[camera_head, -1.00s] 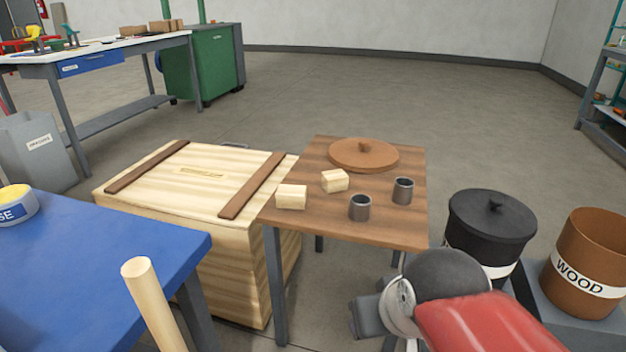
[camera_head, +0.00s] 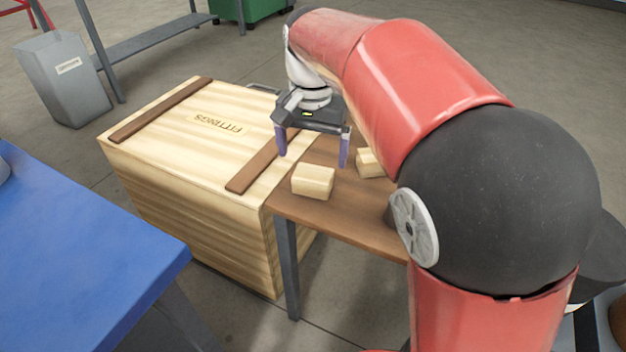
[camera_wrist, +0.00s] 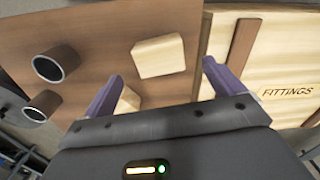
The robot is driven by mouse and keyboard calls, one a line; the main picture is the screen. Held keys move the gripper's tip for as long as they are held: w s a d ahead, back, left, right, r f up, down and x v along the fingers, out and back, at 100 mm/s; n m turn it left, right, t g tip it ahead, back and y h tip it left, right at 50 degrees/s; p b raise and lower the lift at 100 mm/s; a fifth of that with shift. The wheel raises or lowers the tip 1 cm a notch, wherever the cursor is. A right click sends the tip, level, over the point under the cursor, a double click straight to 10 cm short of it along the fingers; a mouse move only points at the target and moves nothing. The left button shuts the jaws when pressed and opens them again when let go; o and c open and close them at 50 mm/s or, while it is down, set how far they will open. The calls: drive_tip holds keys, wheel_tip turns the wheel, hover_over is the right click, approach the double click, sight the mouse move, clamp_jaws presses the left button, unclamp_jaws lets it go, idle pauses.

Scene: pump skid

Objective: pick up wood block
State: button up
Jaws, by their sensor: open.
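Two pale wood blocks lie on the small brown table (camera_head: 345,222). The nearer block (camera_head: 313,181) is whole in the head view and also shows in the wrist view (camera_wrist: 158,57), ahead of and between the fingers. The other block (camera_head: 370,162) is partly hidden by my arm; in the wrist view (camera_wrist: 128,101) my left finger and palm partly cover it. My gripper (camera_head: 313,156) is open and empty, purple fingers pointing down, above and just behind the nearer block in the head view. It also shows in the wrist view (camera_wrist: 162,72).
A wooden FITTINGS crate (camera_head: 195,170) stands against the table's left side. Two grey cups, one here (camera_wrist: 56,63) and one here (camera_wrist: 42,105), stand on the table. A blue table (camera_head: 80,250) is at left. My arm hides much of the small table.

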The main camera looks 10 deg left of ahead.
sight(313, 173)
wheel_tip(313, 173, down, 7)
drive_tip(key=shift+w+d+f+b, duration=0.1)
drive_tip(key=shift+f+b, duration=0.1)
drive_tip(key=shift+b, duration=0.35)
drive_tip(key=shift+c, duration=0.2)
drive_tip(key=c, duration=1)
drive_tip(key=shift+r, duration=0.15)
wheel_tip(313, 173, up, 20)
drive_tip(key=p, duration=0.4)
